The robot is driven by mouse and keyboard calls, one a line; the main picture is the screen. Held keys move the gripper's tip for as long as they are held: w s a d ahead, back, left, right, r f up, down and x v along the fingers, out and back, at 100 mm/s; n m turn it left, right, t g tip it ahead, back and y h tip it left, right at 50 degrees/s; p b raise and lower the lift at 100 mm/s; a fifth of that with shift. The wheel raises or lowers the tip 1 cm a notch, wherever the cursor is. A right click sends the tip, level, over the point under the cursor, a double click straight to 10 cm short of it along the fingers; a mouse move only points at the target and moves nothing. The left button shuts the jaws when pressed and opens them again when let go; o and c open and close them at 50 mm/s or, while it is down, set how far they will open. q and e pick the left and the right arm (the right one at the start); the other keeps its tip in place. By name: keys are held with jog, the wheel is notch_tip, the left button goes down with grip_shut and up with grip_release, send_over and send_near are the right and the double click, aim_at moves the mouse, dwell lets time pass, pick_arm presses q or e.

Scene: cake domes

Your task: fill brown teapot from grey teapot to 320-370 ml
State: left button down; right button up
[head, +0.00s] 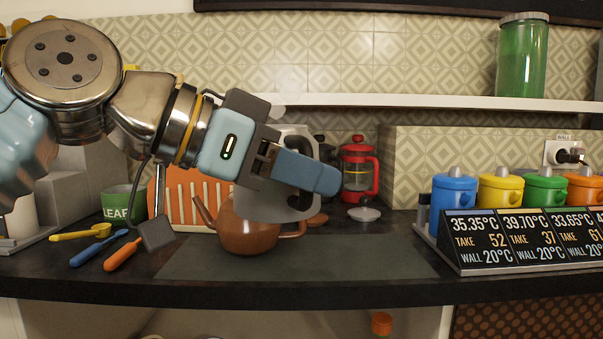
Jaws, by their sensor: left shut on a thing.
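The brown teapot (245,236) stands upright on the dark mat on the counter, its spout to the left and its handle to the right. Its top is hidden behind the grey teapot. The grey teapot (268,207) is held just above and in front of it, apparently tilted. My left gripper (325,179) is shut on the grey teapot at its handle side and covers much of it. The grey spout and any stream of liquid cannot be made out, nor can the level in the brown teapot. My right gripper is not in view.
A small lid (364,214) and a red press (358,168) stand behind right. A display (525,240) fronts several coloured pots. Yellow, blue and orange scoops (122,255), a green LEAF cup (118,203) and an orange rack (180,200) are at left. The mat's right side (375,258) is clear.

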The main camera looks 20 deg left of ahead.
pick_arm(q)
jog(key=s+d+r+p, duration=0.3)
jog(key=s+d+r, duration=0.1)
jog(key=shift+s+p, duration=0.3)
jog(key=shift+p, duration=0.1)
